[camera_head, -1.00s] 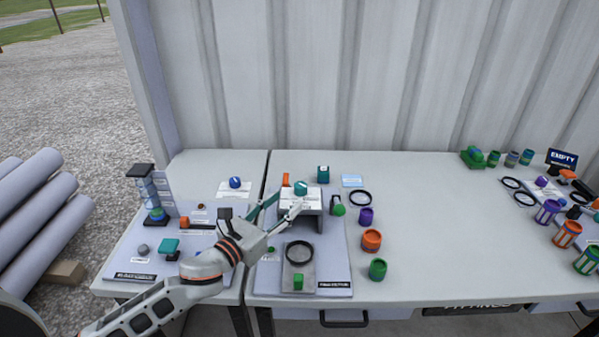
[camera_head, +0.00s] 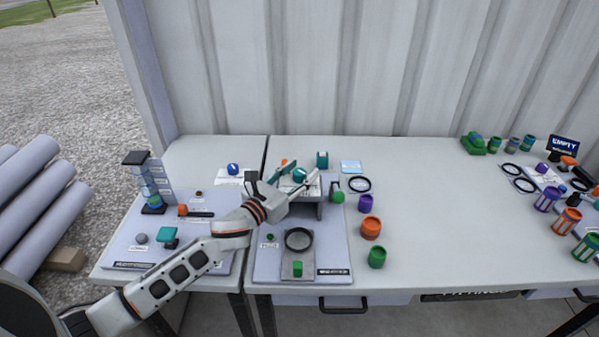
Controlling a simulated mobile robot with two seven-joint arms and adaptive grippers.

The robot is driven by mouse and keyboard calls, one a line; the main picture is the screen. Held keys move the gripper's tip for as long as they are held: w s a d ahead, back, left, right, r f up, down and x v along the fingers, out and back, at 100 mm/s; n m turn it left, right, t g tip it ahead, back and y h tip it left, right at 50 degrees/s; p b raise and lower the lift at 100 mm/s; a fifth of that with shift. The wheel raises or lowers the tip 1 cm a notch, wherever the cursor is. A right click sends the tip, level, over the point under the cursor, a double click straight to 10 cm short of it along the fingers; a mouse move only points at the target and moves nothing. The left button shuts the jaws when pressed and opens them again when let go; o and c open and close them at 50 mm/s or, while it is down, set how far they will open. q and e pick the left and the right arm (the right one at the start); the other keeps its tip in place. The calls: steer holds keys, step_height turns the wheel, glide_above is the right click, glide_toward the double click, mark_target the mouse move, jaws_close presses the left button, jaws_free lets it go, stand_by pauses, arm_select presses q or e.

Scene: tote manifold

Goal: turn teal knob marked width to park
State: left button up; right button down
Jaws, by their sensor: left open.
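The teal knob (camera_head: 299,175) sits on a small raised grey stand with a white label card, on the left part of the right-hand table. The label's words are too small to read. My left gripper (camera_head: 304,170) is open. Its two fingers lie on either side of the knob, one to the left and one to the right. I cannot tell whether either finger touches it. The fingers and wrist hide part of the stand and card. My right gripper is out of view.
A teal block (camera_head: 321,159) stands just behind the stand. A green knob (camera_head: 338,197), purple cup (camera_head: 365,203), orange cup (camera_head: 371,228) and green cup (camera_head: 377,257) stand to its right. A black ring (camera_head: 299,239) lies in front. The table's middle is clear.

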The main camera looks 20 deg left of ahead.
arm_select(q)
steer(key=c, duration=1.1)
